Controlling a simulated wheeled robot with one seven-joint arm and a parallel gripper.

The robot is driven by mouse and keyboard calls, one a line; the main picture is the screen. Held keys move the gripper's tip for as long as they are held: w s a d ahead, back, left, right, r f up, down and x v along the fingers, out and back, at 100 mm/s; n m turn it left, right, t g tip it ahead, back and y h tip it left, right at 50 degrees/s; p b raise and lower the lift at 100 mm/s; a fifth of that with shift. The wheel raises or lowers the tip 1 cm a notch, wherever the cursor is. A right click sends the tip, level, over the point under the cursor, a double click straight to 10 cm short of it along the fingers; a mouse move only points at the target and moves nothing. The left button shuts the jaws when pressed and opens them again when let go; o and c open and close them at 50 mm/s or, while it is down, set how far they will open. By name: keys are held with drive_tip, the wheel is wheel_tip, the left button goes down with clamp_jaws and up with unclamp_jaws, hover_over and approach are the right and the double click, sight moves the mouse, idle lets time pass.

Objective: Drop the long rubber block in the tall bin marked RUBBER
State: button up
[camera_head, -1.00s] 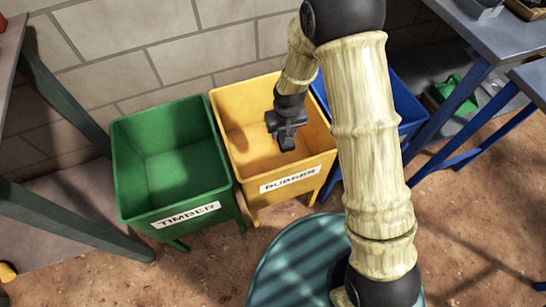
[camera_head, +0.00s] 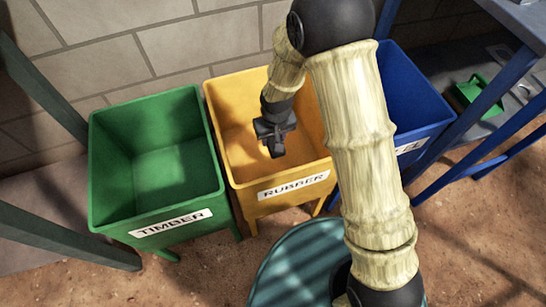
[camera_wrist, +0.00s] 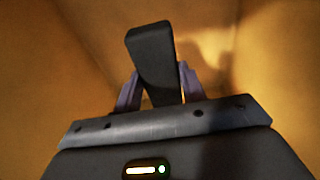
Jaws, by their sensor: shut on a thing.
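The yellow bin marked RUBBER (camera_head: 292,188) stands in the middle of the head view, on legs, with an open top. My gripper (camera_head: 277,148) points down over its opening, seen against the inner walls. In the wrist view, my gripper (camera_wrist: 155,95) is shut on the long rubber block (camera_wrist: 153,52), a dark bar that sticks out beyond the fingers. The yellow bin walls (camera_wrist: 60,60) surround it there. In the head view the block is hard to tell from the dark gripper. How deep the gripper is in the bin is unclear.
A green bin marked TIMBER (camera_head: 165,222) stands close on the left. A blue bin (camera_head: 412,100) stands on the right, partly behind my arm. A block wall (camera_head: 150,45) is behind. Blue table legs (camera_head: 480,100) are at the right.

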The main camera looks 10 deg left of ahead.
wheel_tip(320, 180, down, 5)
drive_tip(key=shift+r+b, duration=0.1)
drive_tip(key=shift+b, duration=1.05)
drive_tip(key=shift+w, duration=0.1)
drive_tip(key=shift+d, duration=0.1)
drive_tip(key=shift+f+b, duration=1.35)
drive_tip(key=shift+f, duration=1.1)
drive_tip(key=shift+f, duration=0.15)
drive_tip(key=o, duration=1.2)
drive_tip(key=shift+c, duration=0.2)
drive_tip(key=r+p, duration=0.2)
drive_tip(key=r, duration=0.2)
drive_tip(key=s+r+p, duration=0.1)
drive_tip(key=r+p, duration=0.1)
drive_tip(key=r, duration=0.2)
drive_tip(key=r+p, duration=0.1)
drive_tip(key=r, duration=0.3)
drive_tip(key=shift+s+d+r+p, duration=0.15)
drive_tip(key=shift+s+d+p, duration=0.15)
drive_tip(key=shift+p, duration=0.1)
